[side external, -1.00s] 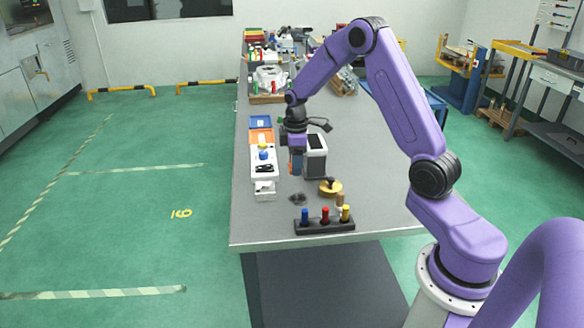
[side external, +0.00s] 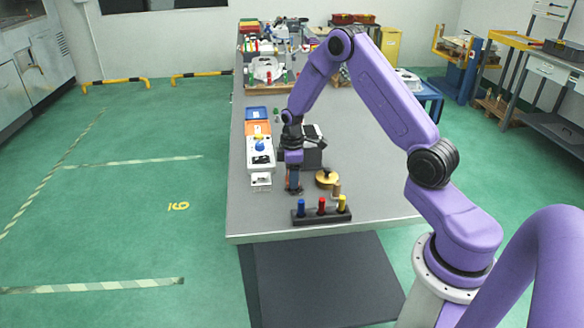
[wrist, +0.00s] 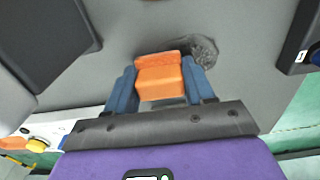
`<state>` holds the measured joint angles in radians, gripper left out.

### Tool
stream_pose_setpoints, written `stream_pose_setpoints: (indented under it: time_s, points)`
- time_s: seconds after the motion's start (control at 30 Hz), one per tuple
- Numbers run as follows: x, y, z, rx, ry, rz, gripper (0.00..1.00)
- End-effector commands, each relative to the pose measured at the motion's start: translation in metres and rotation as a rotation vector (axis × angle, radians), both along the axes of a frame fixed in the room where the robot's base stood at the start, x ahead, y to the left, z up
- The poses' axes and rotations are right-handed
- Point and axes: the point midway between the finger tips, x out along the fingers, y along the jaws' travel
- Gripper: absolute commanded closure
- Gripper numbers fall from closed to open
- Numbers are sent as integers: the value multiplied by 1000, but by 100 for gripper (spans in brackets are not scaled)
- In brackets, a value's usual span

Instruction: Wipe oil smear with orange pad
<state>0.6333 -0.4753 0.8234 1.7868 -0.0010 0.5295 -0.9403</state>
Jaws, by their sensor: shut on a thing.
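The orange pad (wrist: 160,77) is between the two blue fingers of my gripper (wrist: 160,84) in the wrist view. My gripper is shut on it. The dark oil smear (wrist: 203,50) is on the grey table, just beyond and to the right of the pad, partly hidden by the pad and finger. In the side view my gripper (side external: 294,188) points down, low at the smear. The pad is hard to make out there, and I cannot tell whether it touches the table.
A rack with blue, red and yellow handles (side external: 321,213) stands at the table's front. A brass lidded piece (side external: 326,178) is right of my gripper, with a dark-topped box (side external: 312,150) behind it. A white unit (side external: 260,152) stands left. Bare table lies at right.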

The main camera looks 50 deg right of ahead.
Motion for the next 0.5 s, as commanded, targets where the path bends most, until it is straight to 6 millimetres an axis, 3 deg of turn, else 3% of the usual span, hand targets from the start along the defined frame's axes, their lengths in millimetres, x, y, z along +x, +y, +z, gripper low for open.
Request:
stream_pose_setpoints:
  time_s: [0.5]
  points:
    - [-35,35,-1,1,4,5,76]
